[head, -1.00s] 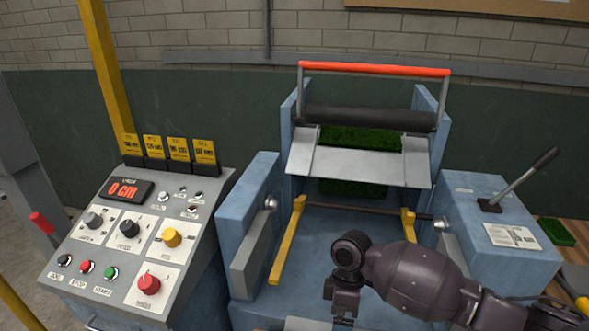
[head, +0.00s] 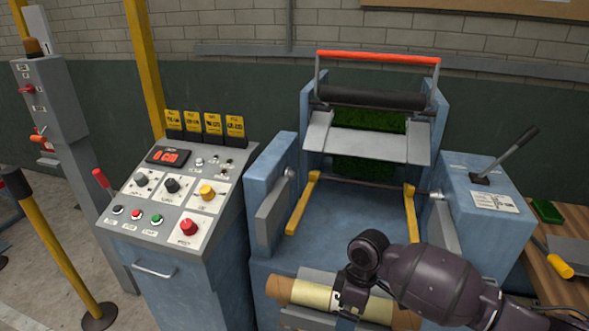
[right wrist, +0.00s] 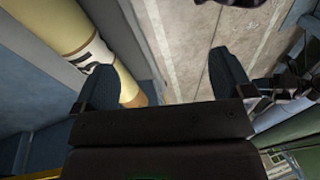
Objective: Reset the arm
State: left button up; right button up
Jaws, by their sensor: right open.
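My right arm comes in from the right in the head view, and its gripper (head: 352,296) is low in front of the blue machine (head: 355,225). In the right wrist view the two dark fingers (right wrist: 165,80) stand wide apart with only floor between them. A tan roll with a pale label (head: 300,293) lies across the machine's front, partly hidden by my gripper. In the right wrist view the roll (right wrist: 85,35) is at the left, overlapped by the left finger; contact cannot be told. My left gripper is in neither view.
A sloped control panel (head: 180,195) with knobs, buttons and a red display stands left of the machine. A lever (head: 505,155) rises from the right housing. A wooden table (head: 560,285) with a yellow-handled tool is at the right. A yellow post (head: 58,250) stands at the left.

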jog(key=w+a+r+m+t+y, duration=0.3)
jog(key=w+a+r+t+y, duration=0.3)
jog(key=w+t, duration=0.4)
jog(key=s+d+f+m+t+h, duration=0.3)
jog(key=s+d+m+t+h, duration=0.3)
jog(key=s+d, duration=0.65)
jog(key=s+d+f+m+g+h, duration=0.1)
jog(key=s+d+f+m, duration=0.1)
jog(key=s+d+f, duration=0.2)
jog(key=s+d+f+m+g+h, duration=0.1)
jog(key=s+d+f, duration=0.4)
jog(key=s, duration=0.5)
jog(key=shift+s+f+m, duration=0.25)
jog(key=shift+f+m, duration=0.15)
jog(key=shift+f, duration=0.4)
